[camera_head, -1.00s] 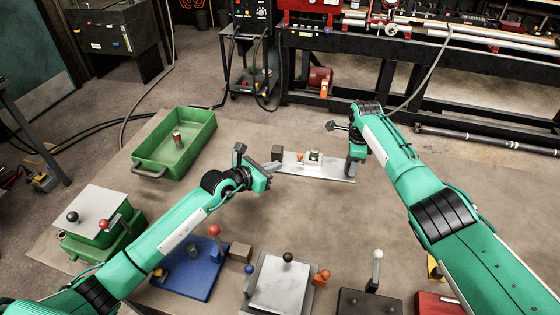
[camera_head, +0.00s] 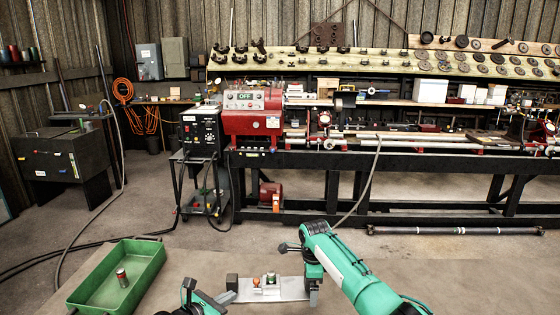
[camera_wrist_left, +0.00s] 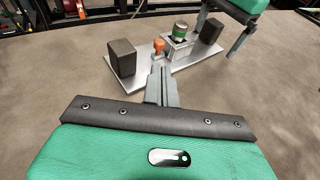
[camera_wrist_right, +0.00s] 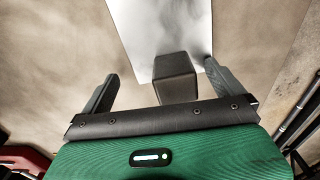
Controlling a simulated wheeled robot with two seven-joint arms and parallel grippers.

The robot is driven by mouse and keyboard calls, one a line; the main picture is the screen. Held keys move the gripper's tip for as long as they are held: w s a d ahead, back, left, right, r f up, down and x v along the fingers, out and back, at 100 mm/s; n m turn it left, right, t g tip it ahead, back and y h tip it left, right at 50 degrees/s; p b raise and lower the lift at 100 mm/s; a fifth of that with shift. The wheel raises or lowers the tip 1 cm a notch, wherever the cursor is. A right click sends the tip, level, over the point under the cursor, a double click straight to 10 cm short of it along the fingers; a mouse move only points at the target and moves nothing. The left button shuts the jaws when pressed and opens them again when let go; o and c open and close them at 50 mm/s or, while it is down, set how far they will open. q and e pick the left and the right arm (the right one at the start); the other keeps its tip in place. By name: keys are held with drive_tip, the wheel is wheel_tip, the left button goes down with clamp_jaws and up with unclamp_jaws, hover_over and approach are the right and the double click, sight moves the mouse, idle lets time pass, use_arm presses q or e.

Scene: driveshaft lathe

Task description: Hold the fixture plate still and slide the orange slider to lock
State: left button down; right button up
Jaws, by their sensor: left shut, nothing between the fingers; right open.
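The silver fixture plate (camera_head: 285,296) lies flat on the mat, with a dark block (camera_wrist_left: 122,58) at one end and another dark block (camera_wrist_right: 174,78) at the other. The orange slider (camera_wrist_left: 159,45) has a round knob and stands beside a holder with a green-topped cylinder (camera_wrist_left: 180,31). It also shows in the head view (camera_head: 257,282). My left gripper (camera_wrist_left: 159,64) is shut and empty, its tips close to the knob; I cannot tell whether they touch. My right gripper (camera_wrist_right: 161,70) is open, its fingers on either side of the end block with gaps showing.
A green tray (camera_head: 88,293) holding a small red-topped can (camera_head: 122,278) stands left of the plate. The lathe bench (camera_head: 400,158) and a black control cart (camera_head: 200,150) stand behind. The mat right of my right arm looks clear.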

use_arm(q)
drive_tip(key=shift+r, duration=0.1)
idle(0.4)
drive_tip(key=shift+w+r+p, duration=0.15)
drive_tip(key=shift+r+p, duration=0.3)
drive_tip(key=shift+p, duration=0.2)
use_arm(e)
drive_tip(key=shift+w+r, duration=0.1)
drive_tip(key=shift+r, duration=0.35)
drive_tip(key=shift+r+p, duration=0.5)
drive_tip(key=shift+p, duration=0.05)
use_arm(q)
drive_tip(key=shift+r, duration=0.55)
drive_tip(key=shift+f, duration=0.1)
use_arm(e)
drive_tip(key=shift+f, duration=0.1)
